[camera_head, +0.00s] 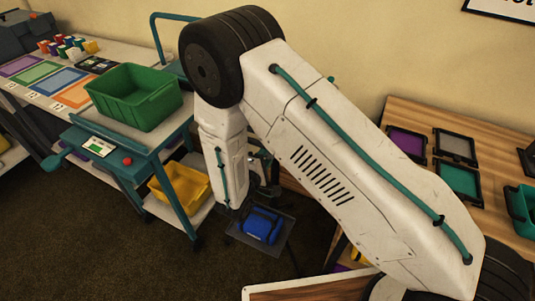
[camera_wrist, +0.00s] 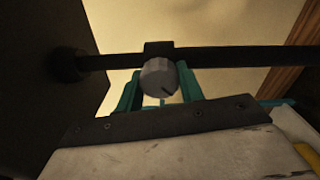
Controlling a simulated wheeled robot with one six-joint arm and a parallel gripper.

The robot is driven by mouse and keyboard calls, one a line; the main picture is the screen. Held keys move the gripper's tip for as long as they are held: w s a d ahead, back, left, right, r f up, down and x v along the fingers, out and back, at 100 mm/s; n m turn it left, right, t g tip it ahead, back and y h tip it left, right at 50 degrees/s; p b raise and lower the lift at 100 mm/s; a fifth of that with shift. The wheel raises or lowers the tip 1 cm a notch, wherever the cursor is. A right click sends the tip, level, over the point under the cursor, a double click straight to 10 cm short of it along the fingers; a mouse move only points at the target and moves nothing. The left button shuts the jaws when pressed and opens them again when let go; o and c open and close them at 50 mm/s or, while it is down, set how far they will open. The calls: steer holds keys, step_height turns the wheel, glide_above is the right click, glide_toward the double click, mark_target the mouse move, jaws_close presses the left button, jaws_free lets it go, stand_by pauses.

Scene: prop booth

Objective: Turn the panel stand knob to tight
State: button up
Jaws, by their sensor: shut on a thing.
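The round grey knob (camera_wrist: 157,78) shows in the wrist view, on a dark horizontal bar (camera_wrist: 235,57) of the stand. A dark mark on its face points to the lower right. My gripper (camera_wrist: 159,88) has its two teal fingers on either side of the knob and is shut on it. A large dark panel (camera_wrist: 40,70) fills the left of the wrist view. In the head view my arm hides the knob and the fingers. I cannot read a tight mark in either view.
A blue object (camera_head: 262,226) lies on a dark plate below my arm in the head view. A teal cart with a green bin (camera_head: 133,97) and a yellow bin (camera_head: 181,187) stands left. A wooden table (camera_head: 400,112) with framed panels is right. Dark floor is open at lower left.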

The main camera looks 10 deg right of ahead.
steer(key=o, duration=1)
steer(key=v, duration=0.8)
